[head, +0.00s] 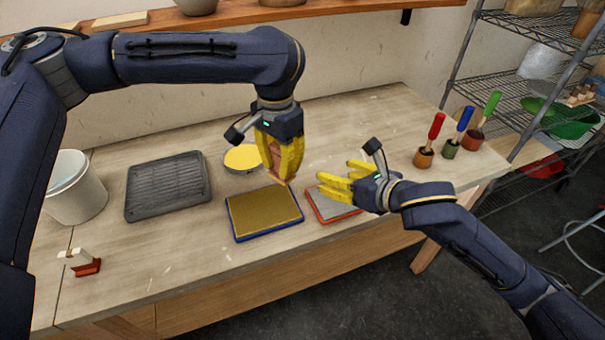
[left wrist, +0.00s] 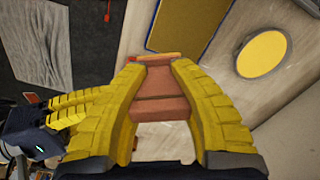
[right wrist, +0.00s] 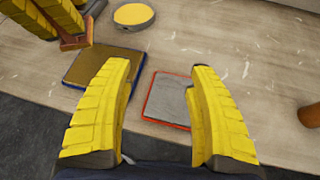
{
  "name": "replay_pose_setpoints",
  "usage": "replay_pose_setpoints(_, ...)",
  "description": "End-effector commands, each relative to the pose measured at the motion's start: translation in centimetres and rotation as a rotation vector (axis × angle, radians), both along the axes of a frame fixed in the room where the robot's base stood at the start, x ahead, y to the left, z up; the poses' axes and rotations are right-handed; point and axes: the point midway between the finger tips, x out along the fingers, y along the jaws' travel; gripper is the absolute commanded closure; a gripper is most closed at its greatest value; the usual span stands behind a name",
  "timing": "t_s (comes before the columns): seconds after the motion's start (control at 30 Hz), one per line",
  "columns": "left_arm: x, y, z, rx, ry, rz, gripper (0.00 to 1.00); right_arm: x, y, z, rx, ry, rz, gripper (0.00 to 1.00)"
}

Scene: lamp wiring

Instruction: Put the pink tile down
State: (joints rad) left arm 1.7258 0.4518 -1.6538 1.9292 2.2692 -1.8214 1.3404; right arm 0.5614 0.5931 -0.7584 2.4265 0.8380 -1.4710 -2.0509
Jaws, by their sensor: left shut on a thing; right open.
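The pink tile (head: 279,163) shows as a pinkish-brown, blocky piece between the fingers of my left gripper (head: 284,178). My left gripper is shut on it and holds it near the back edge of the blue-rimmed, mustard-coloured pad (head: 263,213). In the left wrist view the piece (left wrist: 160,108) spans the gap between the fingers, with an orange edge at its far end. The fingers hide part of its sides. Its lower end (right wrist: 76,43) shows in the right wrist view. My right gripper (head: 335,178) is open and empty above the red-rimmed grey pad (head: 322,206).
A round yellow pad (head: 242,158) lies behind the left gripper. A dark ridged tray (head: 167,186) and a white bucket (head: 75,200) stand at left. A small red piece with a white handle (head: 87,267) is at front left. Cups with coloured-handled tools (head: 424,158) stand at right.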

Motion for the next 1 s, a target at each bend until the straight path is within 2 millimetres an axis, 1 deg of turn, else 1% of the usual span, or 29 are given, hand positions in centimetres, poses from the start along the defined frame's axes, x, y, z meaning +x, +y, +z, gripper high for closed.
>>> replay_pose_setpoints(0.03, 0.0, 0.0, 0.0, 0.0, 0.0, 0.0, 1.0, -0.7, 1.6, 1.3, 0.002, -0.022, 0.049, 0.42)
replay_pose_setpoints(0.1, 0.0, 0.0, 0.0, 0.0, 0.0, 0.0, 1.0, -1.8, 3.4, 2.4, 0.0, -0.043, 0.11, 0.42)
replay_pose_setpoints(0.2, 0.0, 0.0, 0.0, 0.0, 0.0, 0.0, 1.0, -3.2, 5.5, 3.8, -0.004, -0.07, 0.184, 0.42)
replay_pose_setpoints(0.3, 0.0, 0.0, 0.0, 0.0, 0.0, 0.0, 1.0, -4.2, 6.9, 4.7, -0.01, -0.09, 0.237, 0.42)
replay_pose_setpoints(0.47, 0.0, 0.0, 0.0, 0.0, 0.0, 0.0, 1.0, -5.2, 8.1, 5.5, -0.015, -0.108, 0.284, 0.42)
replay_pose_setpoints(0.57, 0.0, 0.0, 0.0, 0.0, 0.0, 0.0, 1.0, -5.2, 8.8, 5.4, -0.017, -0.11, 0.294, 0.42)
replay_pose_setpoints(0.67, 0.0, 0.0, 0.0, 0.0, 0.0, 0.0, 1.0, -4.7, 9.5, 5.0, -0.015, -0.109, 0.297, 0.42)
replay_pose_setpoints(1.0, 0.0, 0.0, 0.0, 0.0, 0.0, 0.0, 1.0, -2.3, 12.4, 3.5, -0.016, -0.109, 0.295, 0.42)
